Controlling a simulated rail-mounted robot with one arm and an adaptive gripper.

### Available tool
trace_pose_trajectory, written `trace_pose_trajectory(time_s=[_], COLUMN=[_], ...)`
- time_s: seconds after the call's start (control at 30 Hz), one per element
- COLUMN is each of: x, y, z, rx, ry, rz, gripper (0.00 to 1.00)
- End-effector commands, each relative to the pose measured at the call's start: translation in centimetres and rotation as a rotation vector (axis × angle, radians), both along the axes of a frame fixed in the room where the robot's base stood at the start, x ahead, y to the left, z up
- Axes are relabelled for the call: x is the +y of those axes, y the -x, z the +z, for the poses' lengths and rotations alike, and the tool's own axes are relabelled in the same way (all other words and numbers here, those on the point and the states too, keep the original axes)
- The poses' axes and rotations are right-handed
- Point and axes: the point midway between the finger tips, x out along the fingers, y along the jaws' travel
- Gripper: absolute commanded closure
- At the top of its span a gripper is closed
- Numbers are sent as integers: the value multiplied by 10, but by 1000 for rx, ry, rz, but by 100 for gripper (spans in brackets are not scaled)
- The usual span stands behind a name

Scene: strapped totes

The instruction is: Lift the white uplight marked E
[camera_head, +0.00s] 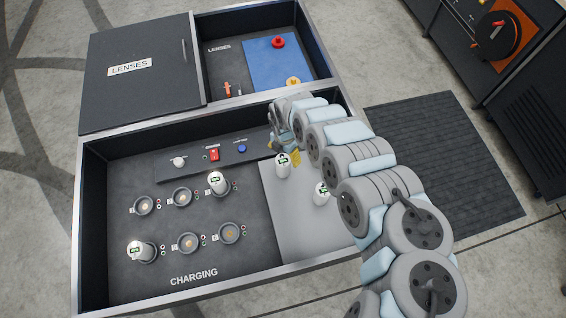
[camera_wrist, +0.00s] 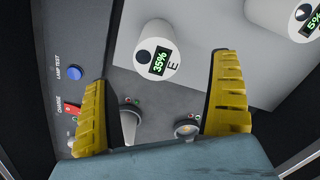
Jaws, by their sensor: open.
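The white uplight marked E (camera_wrist: 152,40) is a short white cylinder with a dark round spot and a green 35% display. It stands on the light grey panel, beyond and between my fingers in the wrist view. In the head view the white uplight beside my gripper (camera_head: 283,170) appears to be the same one; its letter is too small to read there. My gripper (camera_wrist: 158,70) is open, with its two yellow ribbed fingers apart and nothing between them. It also shows in the head view (camera_head: 285,150), close to that uplight and partly hidden by my arm.
A second white uplight (camera_head: 321,193) stands on the grey panel (camera_head: 290,230) near my arm. Other uplights (camera_head: 135,250) (camera_head: 216,182) sit in charging sockets at left. A switch strip with a red switch (camera_head: 214,154) and blue button (camera_head: 242,149) lies behind. Tote walls surround this.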

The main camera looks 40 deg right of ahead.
Motion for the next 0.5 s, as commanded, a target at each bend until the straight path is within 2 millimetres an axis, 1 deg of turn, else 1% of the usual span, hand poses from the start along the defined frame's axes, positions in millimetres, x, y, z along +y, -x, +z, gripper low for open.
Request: trace_pose_trajectory(time_s=[0.03, 0.2, 0.33, 0.5], x=[2, 1, 2, 0], y=[0, 0, 0, 1], z=[-8, -24, -33, -39], rx=[0, 1, 0, 2], ry=[-4, -3, -3, 0], rz=[-1, -1, 0, 0], gripper=[8, 8, 8, 8])
